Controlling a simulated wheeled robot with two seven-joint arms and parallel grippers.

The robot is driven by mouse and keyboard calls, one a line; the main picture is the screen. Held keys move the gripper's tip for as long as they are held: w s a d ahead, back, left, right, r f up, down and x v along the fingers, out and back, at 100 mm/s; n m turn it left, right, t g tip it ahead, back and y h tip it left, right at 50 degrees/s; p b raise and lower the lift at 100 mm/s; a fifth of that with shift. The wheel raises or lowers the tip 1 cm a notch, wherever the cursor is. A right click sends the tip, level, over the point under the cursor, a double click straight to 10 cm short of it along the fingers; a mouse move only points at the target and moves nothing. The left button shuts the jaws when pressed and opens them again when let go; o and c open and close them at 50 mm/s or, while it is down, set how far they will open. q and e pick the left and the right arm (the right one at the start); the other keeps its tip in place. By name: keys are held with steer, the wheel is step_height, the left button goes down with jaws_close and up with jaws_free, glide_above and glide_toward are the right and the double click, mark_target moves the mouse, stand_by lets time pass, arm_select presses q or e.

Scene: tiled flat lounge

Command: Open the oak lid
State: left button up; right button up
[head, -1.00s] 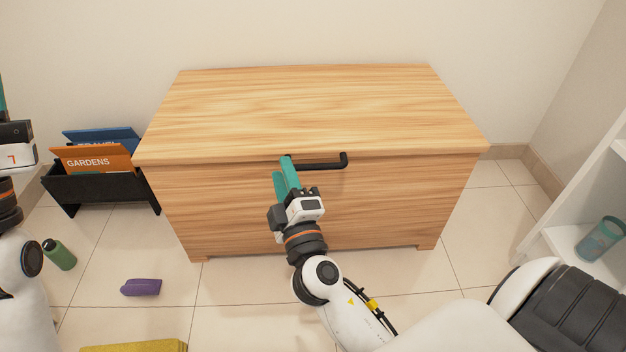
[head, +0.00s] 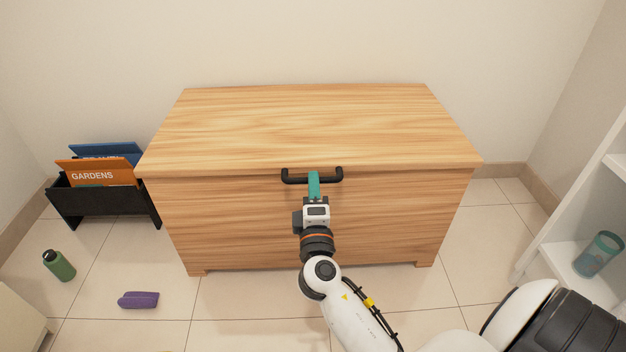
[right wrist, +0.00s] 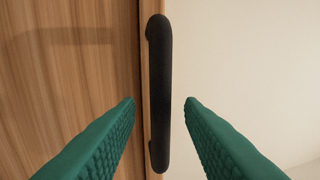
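The oak lid (head: 310,128) lies flat and closed on top of the oak chest (head: 250,220). A black bar handle (head: 290,179) sits at the middle of the lid's front edge; it also shows in the right wrist view (right wrist: 160,95). My right gripper (head: 314,176) is at the middle of the handle in the head view. In the right wrist view its two teal fingers (right wrist: 160,102) are apart, one on each side of the bar, with gaps visible between fingers and bar. My left gripper is not in view.
A black rack (head: 105,205) with magazines stands left of the chest. A white shelf (head: 590,240) holding a teal cup (head: 598,254) stands at right.

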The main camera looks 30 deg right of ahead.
steer(key=shift+x, duration=1.35)
jaws_close()
